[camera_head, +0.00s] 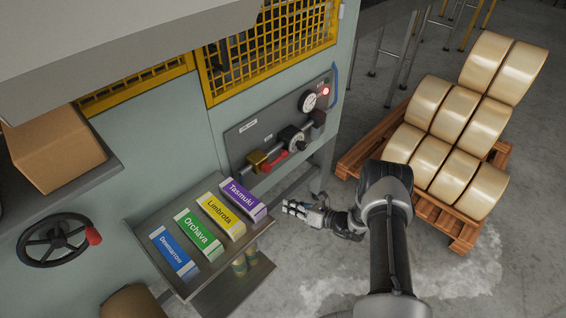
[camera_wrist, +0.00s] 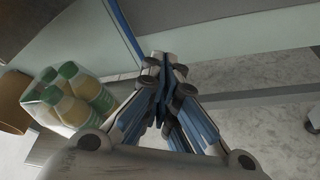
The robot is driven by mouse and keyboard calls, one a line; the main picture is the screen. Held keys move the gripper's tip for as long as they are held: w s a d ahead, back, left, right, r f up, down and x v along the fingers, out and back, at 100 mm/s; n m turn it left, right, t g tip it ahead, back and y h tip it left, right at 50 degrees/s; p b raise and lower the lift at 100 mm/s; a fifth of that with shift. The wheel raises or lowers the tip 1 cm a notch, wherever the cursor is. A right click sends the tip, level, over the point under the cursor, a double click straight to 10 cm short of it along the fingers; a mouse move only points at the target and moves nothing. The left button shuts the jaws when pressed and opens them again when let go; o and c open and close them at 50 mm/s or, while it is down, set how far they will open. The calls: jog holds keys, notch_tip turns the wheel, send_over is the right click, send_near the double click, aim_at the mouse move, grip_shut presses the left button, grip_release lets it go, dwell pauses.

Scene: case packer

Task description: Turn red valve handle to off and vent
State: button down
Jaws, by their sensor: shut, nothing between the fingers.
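The red valve handle (camera_head: 274,160) sits on the brass-coloured valve body (camera_head: 257,161) at the lower left of the grey air panel (camera_head: 240,133) on the machine's side. The handle lies roughly along the pipe. A round gauge (camera_head: 308,101) and a red light (camera_head: 326,91) are at the panel's upper right. My gripper (camera_head: 290,208) is in front of and below the panel, to the right of the shelf of cartons, apart from the handle. In the wrist view my gripper (camera_wrist: 164,62) is shut and empty. The valve is not seen in the wrist view.
A shelf (camera_head: 180,281) holds several labelled cartons left of my gripper. Bottles (camera_wrist: 72,98) show below it in the wrist view. A handwheel (camera_head: 55,243) is at far left. A pallet (camera_head: 430,207) of large rolls stands at right. Floor between is clear.

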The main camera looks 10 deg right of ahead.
aim_at(276, 161)
jog(key=w+d+r+m+t, duration=0.2)
jog(key=w+d+r+t, duration=0.1)
jog(key=w+r+t, duration=0.15)
jog(key=b+x, duration=0.3)
jog(key=x, duration=0.7)
jog(key=shift+s+d+r, duration=0.1)
jog(key=shift+d+r, duration=0.35)
jog(key=shift+r, duration=0.25)
jog(key=shift+s+d+r, duration=0.15)
jog(key=shift+d+r, duration=0.3)
jog(key=shift+r, duration=0.25)
jog(key=shift+s+d+r, duration=0.1)
jog(key=shift+d+r, duration=0.35)
jog(key=shift+r, duration=0.25)
jog(key=shift+n, duration=0.3)
